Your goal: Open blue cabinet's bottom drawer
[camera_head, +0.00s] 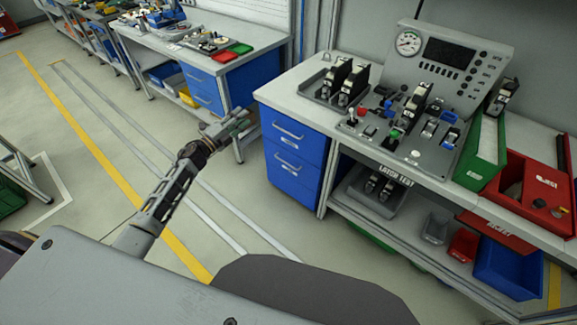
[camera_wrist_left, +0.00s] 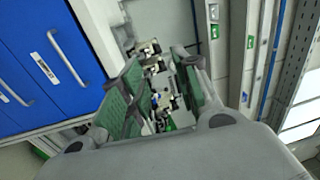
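The blue cabinet (camera_head: 322,158) stands under the left end of the latch test bench. Its top drawer (camera_head: 295,146) and bottom drawer (camera_head: 293,181) both look closed, each with a pale bar handle. The bottom handle (camera_head: 287,164) faces the aisle. My left gripper (camera_head: 238,124) is in the air left of the cabinet, apart from it. In the left wrist view the gripper (camera_wrist_left: 155,95) is open, with green-padded fingers and nothing between them. That view shows the blue drawer fronts at left, with the bottom handle (camera_wrist_left: 14,89) near the edge. My right gripper is not in view.
The bench top (camera_head: 283,92) carries a gauge panel (camera_head: 450,62), latch parts, a green bin (camera_head: 483,155) and a red box (camera_head: 535,195). Its lower shelf holds bins. Another workbench (camera_head: 160,38) with blue drawers stands behind. The floor left of the cabinet is clear.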

